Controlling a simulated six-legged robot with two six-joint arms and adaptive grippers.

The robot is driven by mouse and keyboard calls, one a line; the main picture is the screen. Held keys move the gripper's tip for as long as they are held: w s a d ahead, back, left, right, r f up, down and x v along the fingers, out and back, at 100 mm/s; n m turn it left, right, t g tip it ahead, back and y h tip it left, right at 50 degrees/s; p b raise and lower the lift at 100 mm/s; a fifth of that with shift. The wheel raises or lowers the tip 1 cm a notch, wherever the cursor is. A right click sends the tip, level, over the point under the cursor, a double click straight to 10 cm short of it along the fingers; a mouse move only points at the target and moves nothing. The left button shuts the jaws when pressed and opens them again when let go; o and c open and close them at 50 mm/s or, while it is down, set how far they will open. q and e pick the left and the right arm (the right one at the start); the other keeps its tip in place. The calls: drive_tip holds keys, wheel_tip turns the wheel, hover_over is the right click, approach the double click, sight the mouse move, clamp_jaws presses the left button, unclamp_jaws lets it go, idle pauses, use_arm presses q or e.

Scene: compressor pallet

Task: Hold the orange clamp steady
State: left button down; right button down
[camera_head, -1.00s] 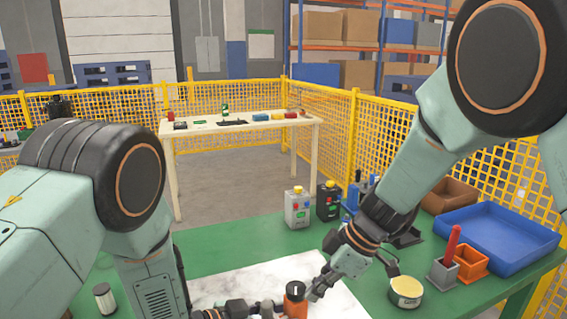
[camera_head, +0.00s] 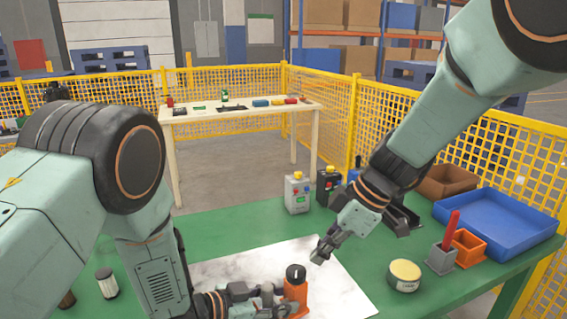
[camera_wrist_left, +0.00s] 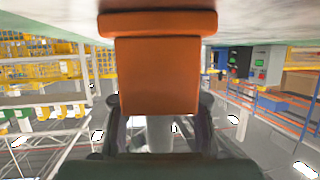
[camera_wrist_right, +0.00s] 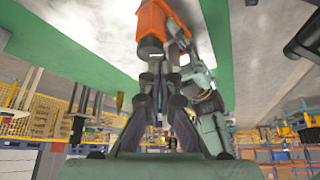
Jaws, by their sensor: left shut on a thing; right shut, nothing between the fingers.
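The orange clamp (camera_head: 297,293) stands upright on the white marbled sheet at the bottom middle of the head view, with a dark round knob on top. My left gripper (camera_head: 278,297) is shut on it from the left. In the left wrist view the clamp's orange block (camera_wrist_left: 158,75) fills the space between the fingers. My right gripper (camera_head: 319,256) is shut and empty, a little above and to the right of the clamp, apart from it. In the right wrist view the clamp (camera_wrist_right: 152,22) shows beyond the fingertips, with its dark knob facing them.
A yellow-topped round tin (camera_head: 405,275), a grey holder (camera_head: 441,259) with a red handle, an orange bin (camera_head: 468,247) and a blue tray (camera_head: 497,228) are on the right. Two control boxes (camera_head: 297,193) stand behind. Green table (camera_head: 215,224) is free behind the sheet.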

sight(306, 281)
drive_tip(key=shift+r, duration=0.25)
drive_tip(key=w+f, duration=0.3)
drive_tip(key=f, duration=0.3)
idle(0.7)
drive_tip(key=shift+d, duration=0.1)
drive_tip(key=shift+a, duration=0.25)
idle(0.6)
drive_tip(key=shift+s, duration=0.7)
